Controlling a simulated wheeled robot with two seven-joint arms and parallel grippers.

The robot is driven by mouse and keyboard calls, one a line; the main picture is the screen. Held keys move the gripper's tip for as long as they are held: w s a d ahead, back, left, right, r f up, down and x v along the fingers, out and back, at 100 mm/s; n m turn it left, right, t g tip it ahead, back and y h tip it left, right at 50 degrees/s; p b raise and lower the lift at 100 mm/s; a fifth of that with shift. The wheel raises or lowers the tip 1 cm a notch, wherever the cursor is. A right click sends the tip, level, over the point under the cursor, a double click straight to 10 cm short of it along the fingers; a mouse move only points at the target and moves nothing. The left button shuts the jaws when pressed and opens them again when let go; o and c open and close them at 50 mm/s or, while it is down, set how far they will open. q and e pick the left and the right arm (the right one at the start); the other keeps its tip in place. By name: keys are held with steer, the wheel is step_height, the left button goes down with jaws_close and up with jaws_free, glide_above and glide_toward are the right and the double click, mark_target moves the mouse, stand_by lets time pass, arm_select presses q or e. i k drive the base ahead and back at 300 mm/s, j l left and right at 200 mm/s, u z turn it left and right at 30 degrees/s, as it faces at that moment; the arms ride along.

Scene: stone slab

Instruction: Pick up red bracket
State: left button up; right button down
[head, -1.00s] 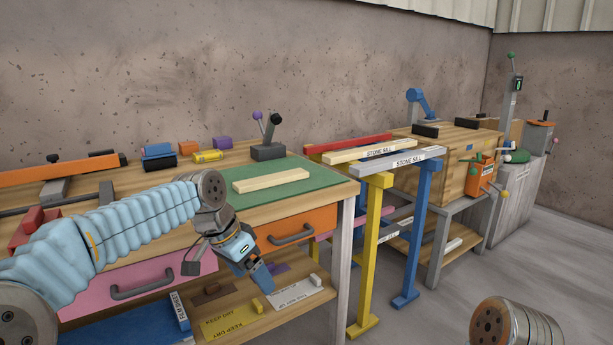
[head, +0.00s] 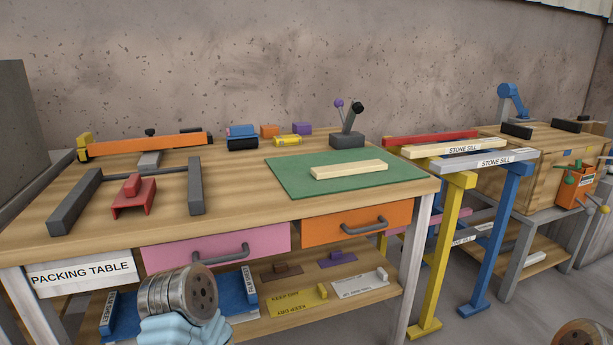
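A red bracket (head: 133,197), a small channel shape with a raised block on top, sits on the left part of the wooden packing table (head: 240,178). It lies between two dark grey bars, apart from both. Part of my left arm shows low in the picture, in front of the table and below the bracket. My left gripper is out of view. Only a rounded link of my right arm shows in the bottom right corner, and the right gripper is out of view.
Dark grey bars (head: 75,202) and (head: 195,186) flank the bracket. An orange beam (head: 145,145) lies behind it. A green mat (head: 300,185) bearing a pale strip (head: 348,169) is to the right. Pink (head: 215,246) and orange (head: 350,225) drawers with handles face the front.

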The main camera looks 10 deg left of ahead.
mark_target(136, 190)
steer(key=u, duration=1.5)
steer(key=j+z, duration=0.4)
steer(key=k+j+z, duration=0.1)
steer(key=j+z, duration=0.35)
steer(key=j, duration=0.1)
